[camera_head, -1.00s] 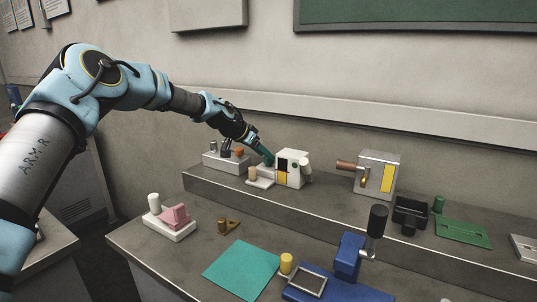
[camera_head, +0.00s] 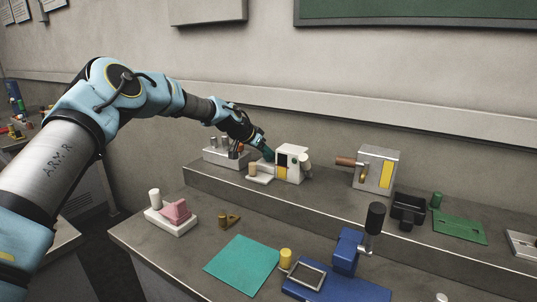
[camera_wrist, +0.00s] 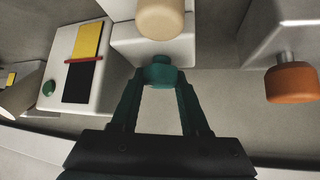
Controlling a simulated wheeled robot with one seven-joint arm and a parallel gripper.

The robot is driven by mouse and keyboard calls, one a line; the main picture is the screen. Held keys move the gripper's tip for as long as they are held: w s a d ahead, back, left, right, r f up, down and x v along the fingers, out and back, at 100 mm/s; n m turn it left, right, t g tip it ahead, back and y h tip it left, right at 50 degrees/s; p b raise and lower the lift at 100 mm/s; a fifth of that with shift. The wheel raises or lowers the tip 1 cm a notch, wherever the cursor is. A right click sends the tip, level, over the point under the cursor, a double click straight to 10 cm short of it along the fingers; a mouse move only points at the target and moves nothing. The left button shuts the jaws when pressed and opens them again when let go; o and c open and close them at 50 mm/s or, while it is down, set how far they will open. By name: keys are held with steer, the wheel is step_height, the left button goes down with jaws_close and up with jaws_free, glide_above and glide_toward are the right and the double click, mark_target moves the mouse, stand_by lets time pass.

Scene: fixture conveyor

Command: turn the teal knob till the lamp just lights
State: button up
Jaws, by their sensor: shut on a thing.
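The teal knob (camera_wrist: 160,71) shows in the wrist view between the fingertips of my gripper (camera_wrist: 160,82), on the side of a pale block. My gripper is shut on it. In the head view my gripper (camera_head: 267,154) reaches down beside the white unit (camera_head: 292,163) on the raised shelf and largely hides the knob. The white unit's face has a black and yellow panel (camera_wrist: 82,68) with a red bar across it where the colours meet. A small round green dome (camera_wrist: 48,88), which looks like the lamp, sits beside the panel and appears dark.
A tan cylinder (camera_wrist: 161,18) stands close to the knob. An orange knob (camera_wrist: 291,82) is on another block to the right. In the head view, a grey box with a handle (camera_head: 376,168) stands farther right on the shelf. A blue lever fixture (camera_head: 347,252) stands lower.

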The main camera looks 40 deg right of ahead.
jaws_close()
steer(key=shift+s+f+n+t+b, duration=0.15)
steer(key=shift+f+n+t+b, duration=0.1)
steer(key=shift+n+t+b, duration=0.5)
steer(key=shift+r+n+b, duration=0.1)
steer(key=shift+n+b, duration=0.35)
steer(key=shift+b, duration=0.1)
steer(key=shift+n+t, duration=0.3)
steer(key=shift+t, duration=0.15)
steer(key=shift+r, duration=0.1)
steer(key=o, duration=0.7)
jaws_free()
steer(key=shift+a+r, duration=0.1)
steer(key=b+v, duration=0.3)
steer(key=v, duration=0.7)
steer(key=shift+a+r+b, duration=0.2)
steer(key=shift+r+b, duration=0.05)
steer(key=shift+b, duration=0.15)
